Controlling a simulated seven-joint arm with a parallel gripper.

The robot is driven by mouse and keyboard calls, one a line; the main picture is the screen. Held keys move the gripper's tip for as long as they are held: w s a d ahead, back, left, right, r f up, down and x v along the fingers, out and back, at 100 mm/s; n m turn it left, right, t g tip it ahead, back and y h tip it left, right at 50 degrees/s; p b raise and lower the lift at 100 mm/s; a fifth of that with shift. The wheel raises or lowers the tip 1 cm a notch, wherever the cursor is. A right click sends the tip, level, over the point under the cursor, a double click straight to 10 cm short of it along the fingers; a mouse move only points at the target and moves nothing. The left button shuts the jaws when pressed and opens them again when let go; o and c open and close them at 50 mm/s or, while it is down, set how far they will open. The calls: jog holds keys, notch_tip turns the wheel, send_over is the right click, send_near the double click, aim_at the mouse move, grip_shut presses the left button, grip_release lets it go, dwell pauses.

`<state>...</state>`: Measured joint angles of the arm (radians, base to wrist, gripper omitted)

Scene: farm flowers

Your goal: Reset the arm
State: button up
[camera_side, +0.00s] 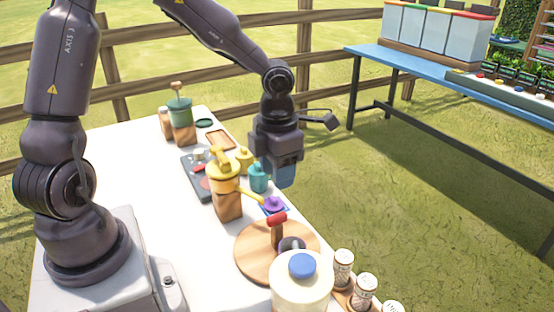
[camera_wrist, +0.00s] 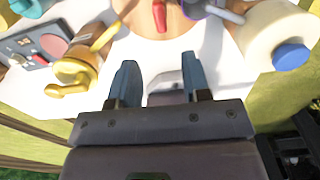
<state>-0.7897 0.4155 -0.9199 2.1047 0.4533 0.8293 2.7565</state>
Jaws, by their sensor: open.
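My gripper (camera_side: 284,174) hangs over the right edge of the white table (camera_side: 115,150) in the side view, pointing down. In the wrist view the two blue fingers of my gripper (camera_wrist: 158,82) stand apart with nothing held between them. A teal pot (camera_side: 259,178) and a yellow grinder on a wooden base (camera_side: 226,182) stand left of the gripper in the side view. The yellow grinder (camera_wrist: 75,72) also shows at left in the wrist view.
A round wooden board (camera_side: 250,262) carries a red-topped tool (camera_side: 277,220). A white jar with a blue lid (camera_side: 301,285) stands in front. Labelled jars (camera_side: 343,268) line the near right edge. A green grinder (camera_side: 180,115) stands at the back. A blue table (camera_side: 420,72) is apart.

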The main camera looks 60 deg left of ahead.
notch_tip(320, 180, up, 2)
jog(key=shift+r, duration=0.15)
dwell(0.3)
jog(key=s+a+r+n+y, duration=0.1)
jog(key=s+a+n, duration=0.15)
jog(key=n, duration=0.95)
jog(key=s+a+r+n+y, duration=0.1)
jog(key=s+n, duration=0.3)
jog(key=n, duration=0.8)
jog(key=s+d+r+n+t+h, duration=0.2)
jog(key=s+r+n+t, duration=0.3)
jog(key=r+n, duration=0.5)
jog(key=shift+s+d+r+n+t, duration=0.3)
jog(key=shift+s+d+n, duration=0.4)
jog(key=shift+s+n, duration=0.45)
